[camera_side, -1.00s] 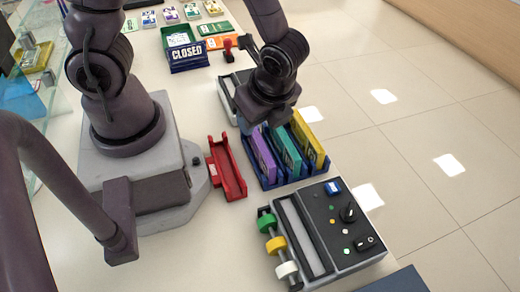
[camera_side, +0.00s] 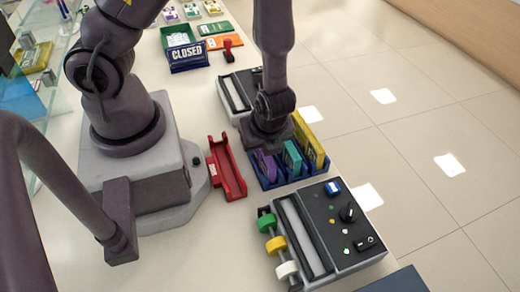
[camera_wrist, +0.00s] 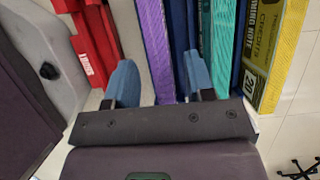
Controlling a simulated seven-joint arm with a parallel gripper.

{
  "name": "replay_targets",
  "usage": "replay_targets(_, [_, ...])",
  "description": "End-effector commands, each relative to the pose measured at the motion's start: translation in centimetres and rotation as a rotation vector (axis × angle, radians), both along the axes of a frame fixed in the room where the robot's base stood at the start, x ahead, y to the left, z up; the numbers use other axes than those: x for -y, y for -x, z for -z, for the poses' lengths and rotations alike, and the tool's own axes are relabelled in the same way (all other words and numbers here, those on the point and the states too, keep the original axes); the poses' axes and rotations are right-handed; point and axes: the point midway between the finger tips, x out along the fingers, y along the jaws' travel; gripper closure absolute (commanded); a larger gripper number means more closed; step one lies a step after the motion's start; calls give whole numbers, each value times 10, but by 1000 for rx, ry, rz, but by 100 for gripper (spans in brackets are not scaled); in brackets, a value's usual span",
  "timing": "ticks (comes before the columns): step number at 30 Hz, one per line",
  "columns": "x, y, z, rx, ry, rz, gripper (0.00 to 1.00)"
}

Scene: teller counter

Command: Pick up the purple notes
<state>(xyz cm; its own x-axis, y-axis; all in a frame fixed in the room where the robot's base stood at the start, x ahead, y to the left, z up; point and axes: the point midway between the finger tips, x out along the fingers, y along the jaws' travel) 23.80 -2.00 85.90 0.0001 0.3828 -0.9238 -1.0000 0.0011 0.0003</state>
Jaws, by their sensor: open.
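The purple notes (camera_side: 265,166) stand on edge in the left slot of a blue rack (camera_side: 270,185), partly hidden under my gripper (camera_side: 267,146) in the side view. In the wrist view, my gripper (camera_wrist: 160,78) is open, with one blue fingertip on each side of the purple notes (camera_wrist: 158,45). The left fingertip is apart from them, over the gap beside the red tray. The right fingertip is in the space between the purple and teal notes. I cannot tell how deep the fingertips reach.
Teal notes (camera_side: 292,158) and yellow notes (camera_side: 312,141) stand right of the purple ones. A red tray (camera_side: 228,172) lies just left of the rack. A machine with knobs (camera_side: 325,235) is in front, another machine (camera_side: 236,95) behind. The counter edge is close on the right.

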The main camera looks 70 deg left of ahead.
Motion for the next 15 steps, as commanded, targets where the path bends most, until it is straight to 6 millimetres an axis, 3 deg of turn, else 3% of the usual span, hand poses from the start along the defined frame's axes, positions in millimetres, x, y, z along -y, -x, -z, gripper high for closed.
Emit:
replay_targets(6, [-8,-1,24,-1,-1,1,51])
replay_targets(15, [-10,-1,27,0,1,-1,53])
